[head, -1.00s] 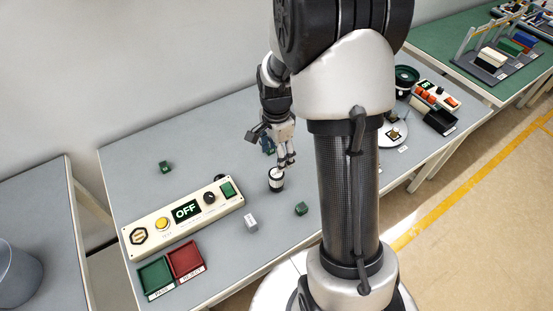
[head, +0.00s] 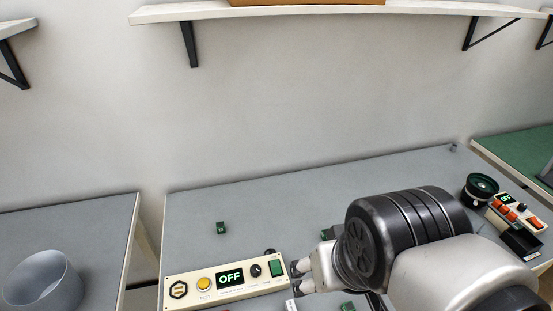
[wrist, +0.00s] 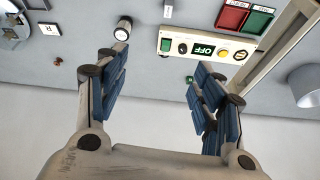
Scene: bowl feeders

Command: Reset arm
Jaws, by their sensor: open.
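My gripper (head: 302,276) is open and empty. In the head view its fingers show in front of the right end of the control panel (head: 228,281), partly hidden by my arm. In the wrist view my gripper (wrist: 155,82) has its blue-padded fingers spread wide, with only bench and wall behind the gap. A black and white cylinder (wrist: 123,29) stands on the bench beyond the left finger in the wrist view, apart from it. The control panel, reading OFF, also shows in the wrist view (wrist: 226,48).
A green cube (head: 220,228) lies behind the panel. Red (wrist: 231,19) and green (wrist: 258,21) trays sit beside it. A grey bin (head: 42,280) stands on the left table. A feeder (head: 480,187) and orange-switch box (head: 506,207) are at right. A wall shelf (head: 190,13) hangs above.

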